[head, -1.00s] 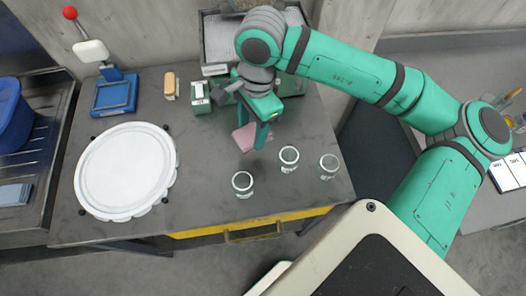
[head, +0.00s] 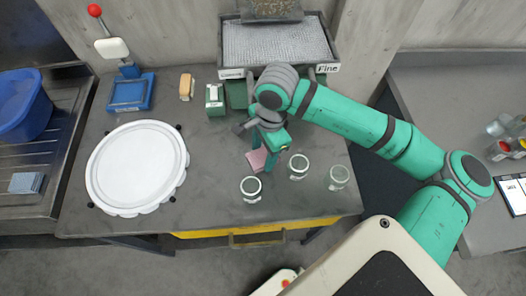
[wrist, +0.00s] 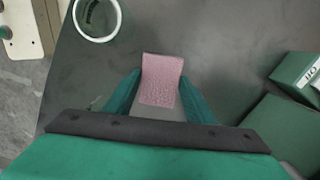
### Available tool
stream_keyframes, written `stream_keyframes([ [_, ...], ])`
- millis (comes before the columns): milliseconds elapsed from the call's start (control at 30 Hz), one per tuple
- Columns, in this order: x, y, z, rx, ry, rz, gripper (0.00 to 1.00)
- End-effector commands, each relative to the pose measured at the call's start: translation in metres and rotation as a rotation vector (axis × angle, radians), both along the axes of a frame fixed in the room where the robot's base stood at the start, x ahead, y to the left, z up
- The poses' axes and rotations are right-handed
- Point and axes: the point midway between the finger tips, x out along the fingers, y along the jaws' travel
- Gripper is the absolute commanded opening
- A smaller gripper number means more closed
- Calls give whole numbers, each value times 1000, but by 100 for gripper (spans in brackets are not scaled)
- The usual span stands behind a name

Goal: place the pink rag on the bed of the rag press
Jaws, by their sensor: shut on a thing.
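The pink rag (head: 256,160) is a small folded pad. In the head view it is at my gripper's fingertips, behind the glass jars. In the wrist view the rag (wrist: 161,80) sticks out between the two green fingers. My gripper (head: 265,153) points down and is shut on it. Whether the rag touches the table cannot be told. The rag press (head: 131,92) stands at the back left of the table, with a blue base, a white plate and a red-knobbed lever. The rag is well to the right of it.
A large white round lid (head: 137,168) lies between the press and the front edge. Glass jars (head: 251,189) stand just in front of my gripper. A tan block (head: 186,87), green boxes (head: 214,100) and a grey tray (head: 280,45) line the back.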

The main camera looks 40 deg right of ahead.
Motion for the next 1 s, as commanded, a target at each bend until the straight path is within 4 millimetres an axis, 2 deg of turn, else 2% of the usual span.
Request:
stream_keyframes([
  [167, 0, 0, -3, 0, 1, 0, 25],
  [200, 0, 0, -3, 0, 1, 0, 56],
  [267, 0, 0, -3, 0, 1, 0, 68],
  [667, 0, -1, 4, -1, -1, 0, 68],
  [767, 0, -3, 16, -3, -1, 0, 68],
  [1000, -1, -8, 63, -4, 0, 1, 68],
])
